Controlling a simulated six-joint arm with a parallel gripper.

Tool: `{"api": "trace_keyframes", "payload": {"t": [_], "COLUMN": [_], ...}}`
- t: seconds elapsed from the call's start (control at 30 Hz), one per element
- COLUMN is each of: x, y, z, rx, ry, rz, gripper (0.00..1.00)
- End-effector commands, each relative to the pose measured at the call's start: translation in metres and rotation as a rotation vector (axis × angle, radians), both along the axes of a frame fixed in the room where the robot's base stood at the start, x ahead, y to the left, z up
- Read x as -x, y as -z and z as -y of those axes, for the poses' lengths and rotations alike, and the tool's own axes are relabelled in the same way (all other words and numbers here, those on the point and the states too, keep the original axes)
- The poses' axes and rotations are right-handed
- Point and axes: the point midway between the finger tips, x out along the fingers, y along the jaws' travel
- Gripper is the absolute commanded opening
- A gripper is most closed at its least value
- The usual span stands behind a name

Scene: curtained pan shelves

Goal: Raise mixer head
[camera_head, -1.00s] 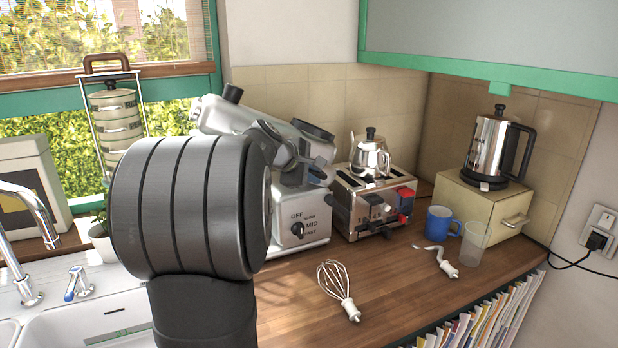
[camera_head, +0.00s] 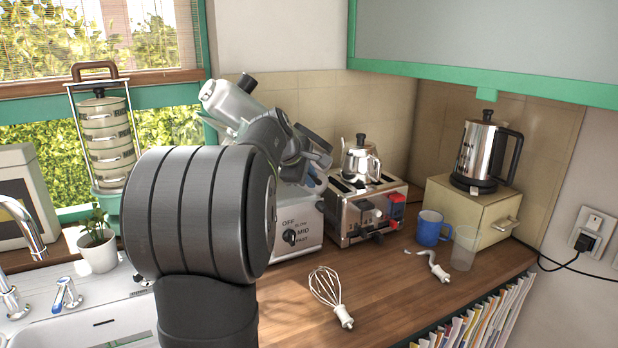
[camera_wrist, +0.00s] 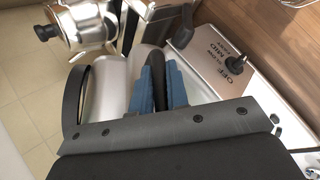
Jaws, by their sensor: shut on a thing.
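The mixer has a pale base (camera_head: 305,238) with an OFF/MID/FAST dial, standing on the wooden counter. Its pale head (camera_head: 228,103) is tilted up, with a black knob on top. In the wrist view, my gripper (camera_wrist: 160,75) has blue fingers on both sides of a black bar (camera_wrist: 158,88), shut on it, next to the rounded pale mixer body (camera_wrist: 115,85). The dial panel (camera_wrist: 218,58) shows to the right there. In the head view, my arm hides much of the mixer, and only a bit of blue finger shows.
A toaster (camera_head: 365,212) with a small metal pot (camera_head: 360,160) on top stands right of the mixer. A whisk (camera_head: 328,290), a blue mug (camera_head: 432,228), a clear cup (camera_head: 465,248) and a kettle (camera_head: 484,150) on a box are further right. The front counter is partly clear.

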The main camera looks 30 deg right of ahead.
Motion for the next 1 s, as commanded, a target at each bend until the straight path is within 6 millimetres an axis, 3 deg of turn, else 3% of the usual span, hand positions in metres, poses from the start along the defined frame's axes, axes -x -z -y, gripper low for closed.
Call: {"api": "trace_keyframes", "payload": {"t": [0.2,0.23,0.3,0.33,0.73,1.0], "x": [-0.001,-0.001,-0.001,-0.001,0.003,0.021], "y": [-0.004,-0.004,-0.003,-0.003,-0.008,-0.051], "z": [0.0,0.0,0.0,0.0,-0.006,-0.039], "rx": [0.006,0.006,0.005,0.005,0.002,0.004], "ry": [-0.002,-0.002,-0.002,-0.003,-0.002,-0.004], "rz": [0.006,0.006,0.005,0.004,0.002,0.005], "gripper": [0.0,0.2,0.34,0.36,0.36,0.36]}}
